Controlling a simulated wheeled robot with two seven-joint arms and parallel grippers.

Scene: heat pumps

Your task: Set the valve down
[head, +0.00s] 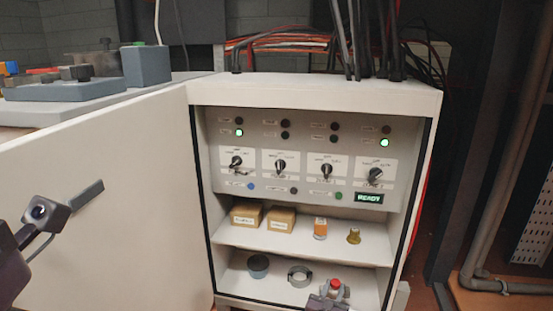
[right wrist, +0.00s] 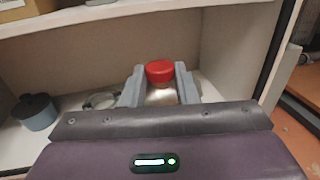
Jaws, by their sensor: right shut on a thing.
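The valve, with a red cap and pale metal body, is between the grey fingers of my right gripper (right wrist: 159,80) in the right wrist view, its red cap (right wrist: 160,71) showing above. In the head view the red cap (head: 336,283) and my right gripper (head: 334,291) are at the front right of the cabinet's lower shelf (head: 240,290). The gripper is shut on the valve, which looks upright. Its base is hidden, so I cannot tell whether it touches the shelf. My left gripper (head: 70,202) is at the left edge, before the open door; its jaw state is unclear.
A dark round pot (head: 258,267) and a metal ring clamp (head: 300,276) stand left of the valve. The shelf above holds two cardboard boxes (head: 280,219), an orange-and-white container (head: 320,229) and a brass fitting (head: 354,236). The cabinet's right wall (head: 410,215) is close on the right.

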